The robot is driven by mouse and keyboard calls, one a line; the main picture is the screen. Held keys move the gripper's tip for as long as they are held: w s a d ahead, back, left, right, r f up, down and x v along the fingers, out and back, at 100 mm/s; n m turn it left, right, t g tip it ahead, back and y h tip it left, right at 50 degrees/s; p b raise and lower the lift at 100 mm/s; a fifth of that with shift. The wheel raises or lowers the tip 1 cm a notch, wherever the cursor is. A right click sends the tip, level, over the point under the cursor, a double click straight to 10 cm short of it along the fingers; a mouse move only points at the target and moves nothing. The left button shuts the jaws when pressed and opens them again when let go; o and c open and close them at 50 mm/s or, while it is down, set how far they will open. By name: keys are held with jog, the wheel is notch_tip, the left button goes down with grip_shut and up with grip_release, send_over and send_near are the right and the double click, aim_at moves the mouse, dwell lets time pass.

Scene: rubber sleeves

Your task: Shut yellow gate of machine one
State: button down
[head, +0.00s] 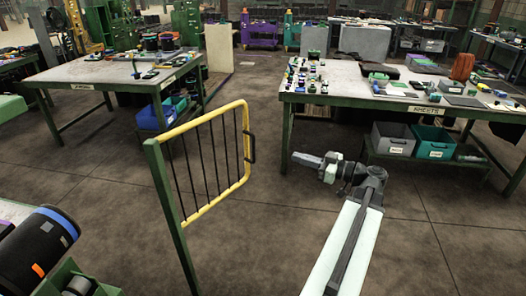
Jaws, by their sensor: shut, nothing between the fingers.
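The yellow gate (184,127) is in the left middle of the head view. It has a yellow tube frame with dark vertical bars. It hangs from a green post (172,220) and swings out over the open floor. A dark handle (251,147) is on its far right edge. My gripper (296,156) is to the right of the handle, apart from it, at the end of my arm. It points left toward the gate and is shut with nothing in it. I cannot tell which machine the gate belongs to.
A green-legged table (340,77) with small parts stands right of the gate, behind my gripper. Another table (75,75) stands back left. A black roll with a blue band (30,250) is at the lower left. Brown floor (250,250) between gate and arm is clear.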

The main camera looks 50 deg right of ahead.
jog(key=x, duration=1.4)
jog(key=shift+f, duration=0.1)
